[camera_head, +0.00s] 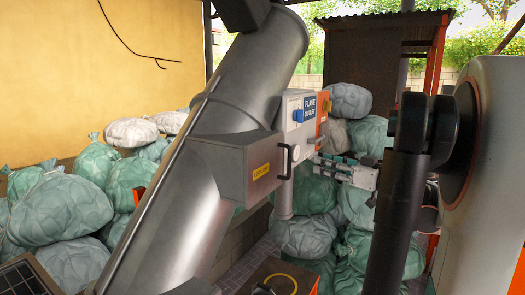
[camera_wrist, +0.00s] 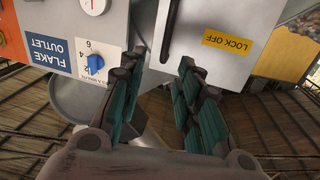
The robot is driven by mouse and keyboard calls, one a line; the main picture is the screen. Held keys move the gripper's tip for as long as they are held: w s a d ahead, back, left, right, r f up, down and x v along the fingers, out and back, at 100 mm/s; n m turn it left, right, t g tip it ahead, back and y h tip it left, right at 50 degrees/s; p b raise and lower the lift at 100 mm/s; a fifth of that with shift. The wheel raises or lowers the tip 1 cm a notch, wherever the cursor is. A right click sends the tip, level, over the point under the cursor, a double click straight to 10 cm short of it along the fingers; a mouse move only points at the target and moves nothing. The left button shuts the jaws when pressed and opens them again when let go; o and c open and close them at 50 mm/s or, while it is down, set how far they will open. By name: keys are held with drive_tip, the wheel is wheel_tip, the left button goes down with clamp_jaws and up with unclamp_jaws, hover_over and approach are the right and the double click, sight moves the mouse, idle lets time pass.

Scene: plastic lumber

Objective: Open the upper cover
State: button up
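The upper cover (camera_head: 225,168) is a grey metal box with a yellow label on the slanted grey pipe. It also shows in the wrist view (camera_wrist: 225,60), where its label reads LOCK OFF. It looks closed. Its dark bar handle (camera_head: 286,162) is on the side facing my gripper and also shows in the wrist view (camera_wrist: 170,30). My gripper (camera_head: 316,161) is to the right of the handle, apart from it, fingers pointing left. In the wrist view my gripper (camera_wrist: 159,66) is open and empty, with the handle beyond and between its green-padded fingertips.
A control panel (camera_head: 297,130) with a FLAKE OUTLET sign and a blue knob (camera_wrist: 95,63) adjoins the cover. A vertical pipe (camera_head: 284,195) hangs below the panel. Stuffed sacks (camera_head: 65,208) are piled left and behind.

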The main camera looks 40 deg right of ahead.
drive_tip(key=n, duration=0.1)
drive_tip(key=p, duration=0.2)
hover_over(289, 175)
drive_tip(key=shift+w+d+f, duration=0.2)
drive_tip(key=shift+w+f, duration=0.1)
clamp_jaws()
